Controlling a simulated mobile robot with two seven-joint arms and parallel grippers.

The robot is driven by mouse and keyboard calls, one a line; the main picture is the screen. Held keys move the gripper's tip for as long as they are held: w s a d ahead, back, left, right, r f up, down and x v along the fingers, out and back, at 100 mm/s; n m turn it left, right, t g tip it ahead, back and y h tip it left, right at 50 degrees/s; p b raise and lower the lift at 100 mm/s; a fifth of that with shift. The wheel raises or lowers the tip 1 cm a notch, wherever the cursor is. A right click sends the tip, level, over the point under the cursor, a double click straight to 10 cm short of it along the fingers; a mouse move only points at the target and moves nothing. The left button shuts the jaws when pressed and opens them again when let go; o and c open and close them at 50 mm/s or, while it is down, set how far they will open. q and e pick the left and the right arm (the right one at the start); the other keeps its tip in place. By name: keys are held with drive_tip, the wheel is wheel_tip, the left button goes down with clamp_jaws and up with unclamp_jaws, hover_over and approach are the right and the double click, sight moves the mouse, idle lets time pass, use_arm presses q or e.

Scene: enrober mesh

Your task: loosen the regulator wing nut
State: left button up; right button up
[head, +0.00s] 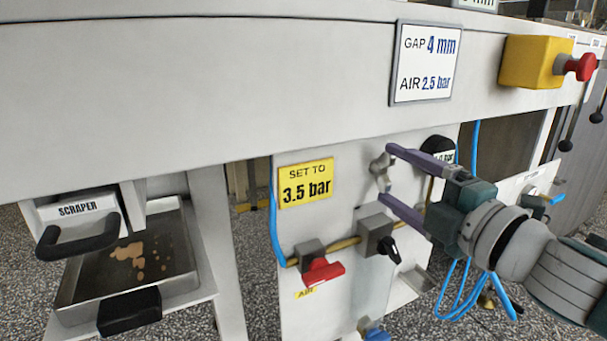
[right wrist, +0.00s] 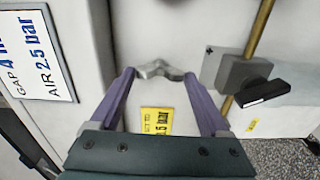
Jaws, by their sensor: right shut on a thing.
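The grey metal regulator wing nut (head: 379,166) sticks out from the white panel, right of the yellow "SET TO 3.5 bar" sign (head: 305,183). My right gripper (head: 386,173) has its two purple fingers above and below the nut in the head view. In the right wrist view the wing nut (right wrist: 160,70) spans between the fingertips, and the gripper (right wrist: 159,74) is shut on its wings. The black-topped gauge (head: 438,148) behind the fingers is partly hidden, so I cannot read its pressure. My left gripper is not in view.
Below are a red-handled valve (head: 322,270) and a black-handled valve (head: 388,247) on a brass pipe. The machine's white beam with the "GAP 4 mm, AIR 2.5 bar" sign (head: 424,63) overhangs above. A scraper tray (head: 185,238) stands at left, a yellow stop-button box (head: 530,62) upper right.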

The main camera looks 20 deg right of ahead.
drive_tip(key=shift+n, duration=0.3)
drive_tip(key=o, duration=1.2)
drive_tip(key=s, duration=0.3)
drive_tip(key=s+p, duration=0.1)
drive_tip(key=s, duration=0.6)
drive_tip(key=shift+d, duration=0.4)
